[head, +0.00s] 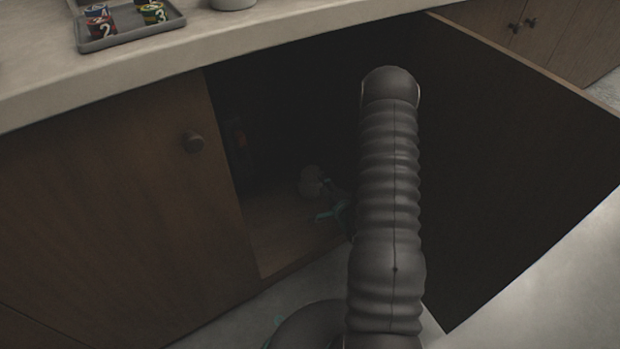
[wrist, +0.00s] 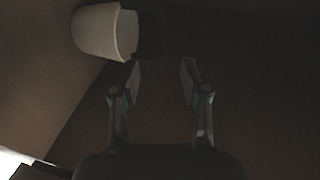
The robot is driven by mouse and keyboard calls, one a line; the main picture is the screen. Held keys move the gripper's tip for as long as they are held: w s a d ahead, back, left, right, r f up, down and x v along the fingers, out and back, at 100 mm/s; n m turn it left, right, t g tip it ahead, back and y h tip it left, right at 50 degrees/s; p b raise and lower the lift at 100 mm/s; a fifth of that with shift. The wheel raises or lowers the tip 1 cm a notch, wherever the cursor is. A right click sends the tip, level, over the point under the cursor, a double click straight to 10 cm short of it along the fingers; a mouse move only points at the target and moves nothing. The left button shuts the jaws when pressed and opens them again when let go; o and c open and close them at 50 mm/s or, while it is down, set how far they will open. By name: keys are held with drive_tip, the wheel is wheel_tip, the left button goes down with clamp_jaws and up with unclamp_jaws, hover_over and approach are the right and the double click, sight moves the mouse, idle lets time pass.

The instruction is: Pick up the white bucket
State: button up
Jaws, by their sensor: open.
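The white bucket (wrist: 98,31) shows at the upper left of the wrist view, ahead of my gripper and left of its middle. My gripper (wrist: 160,70) is open, with nothing between its two fingers. The left finger's tip is near the bucket's right edge in the picture; I cannot tell whether they touch. In the head view, part of my gripper (head: 333,211) shows low inside the dark cabinet, mostly hidden by my arm. A dim pale shape (head: 312,180) lies just beyond it, perhaps the bucket.
The cabinet door (head: 520,150) stands open on the right; a shut door (head: 110,200) is on the left. The counter (head: 250,30) overhangs, bearing a grey tray (head: 130,38) with numbered cans. A dark shape (wrist: 151,35) sits right of the bucket. The cabinet's back is dark.

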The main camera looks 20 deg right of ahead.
approach(308, 164)
drive_tip(key=f+x, duration=0.1)
drive_tip(key=x, duration=0.4)
drive_tip(key=shift+r+b+x, duration=0.15)
drive_tip(key=shift+x, duration=1.25)
drive_tip(key=shift+r+b+x, duration=0.1)
drive_tip(key=shift+b+x, duration=0.05)
drive_tip(key=shift+x, duration=1.25)
drive_tip(key=shift+d, duration=0.2)
clamp_jaws()
